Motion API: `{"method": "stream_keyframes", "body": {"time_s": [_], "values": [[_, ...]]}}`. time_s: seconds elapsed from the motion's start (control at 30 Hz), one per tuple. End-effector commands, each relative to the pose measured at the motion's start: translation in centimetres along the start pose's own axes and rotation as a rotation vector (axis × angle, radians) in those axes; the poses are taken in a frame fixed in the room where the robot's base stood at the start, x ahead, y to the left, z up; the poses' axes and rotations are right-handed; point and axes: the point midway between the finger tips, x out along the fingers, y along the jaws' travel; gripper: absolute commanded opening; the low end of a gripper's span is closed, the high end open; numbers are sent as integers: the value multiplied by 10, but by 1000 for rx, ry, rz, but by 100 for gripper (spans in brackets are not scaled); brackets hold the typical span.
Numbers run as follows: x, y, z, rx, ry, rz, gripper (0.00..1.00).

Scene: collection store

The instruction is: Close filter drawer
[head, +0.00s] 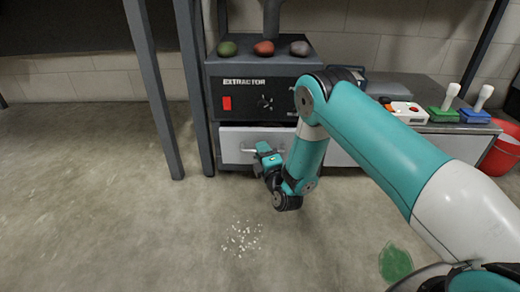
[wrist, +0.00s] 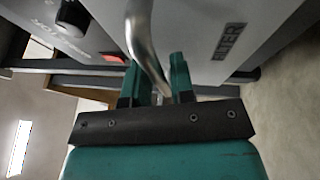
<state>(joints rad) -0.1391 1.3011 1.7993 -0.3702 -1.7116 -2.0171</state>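The filter drawer (head: 233,137) has a pale front and sits low in the extractor, under its black control panel. I cannot tell how far out the drawer stands. Its curved metal handle (wrist: 139,30) runs down between the two teal fingers of my gripper (wrist: 158,80). The fingers are apart, with small gaps seen beside the bar. In the head view my gripper (head: 262,150) is at the handle, and my arm hides the drawer's right part.
The extractor (head: 245,83) has a red switch, a knob and three coloured lumps on top. Dark posts (head: 190,80) stand close on its left. A bench (head: 450,128) and red bucket (head: 503,150) are at right. Pale bits (head: 242,238) and a green patch (head: 395,262) mark the floor.

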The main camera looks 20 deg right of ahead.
Motion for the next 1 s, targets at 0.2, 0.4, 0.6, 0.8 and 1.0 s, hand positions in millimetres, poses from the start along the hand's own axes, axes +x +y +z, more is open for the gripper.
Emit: {"method": "stream_keyframes", "body": {"time_s": [0.2, 0.4, 0.6, 0.8, 1.0], "values": [[0, 0, 4, -1, -5, -1, 23], [0, 0, 4, -1, -6, -1, 0], [2, 0, 4, -1, -6, 0, 0], [27, -3, 13, 1, -8, -1, 0], [46, -8, 19, 1, -4, -2, 0]]}}
